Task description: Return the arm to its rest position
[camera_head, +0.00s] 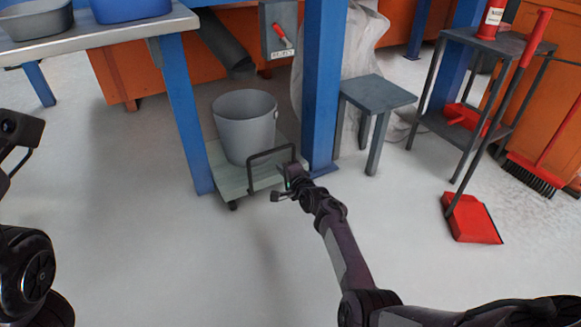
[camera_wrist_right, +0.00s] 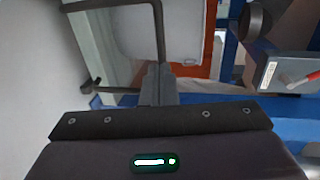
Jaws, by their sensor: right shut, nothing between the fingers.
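My right arm reaches in from the lower right of the head view. Its gripper (camera_head: 287,181) is at the black handle (camera_head: 270,158) of a low wheeled cart (camera_head: 232,182). In the right wrist view the gripper's fingers (camera_wrist_right: 158,72) are together with nothing between them. The handle bar (camera_wrist_right: 161,35) shows just beyond the fingertips; I cannot tell if they touch. A grey bucket (camera_head: 245,128) stands upright on the cart. Dark parts of my left arm show at the left edge of the head view, but its gripper does not show.
A blue post (camera_head: 324,85) stands right behind my right gripper. A small grey stool (camera_head: 378,92) and a dark shelf stand (camera_head: 480,128) are to the right. A red dustpan (camera_head: 471,219) lies near the stand. A workbench (camera_head: 110,32) is at upper left. The front floor is clear.

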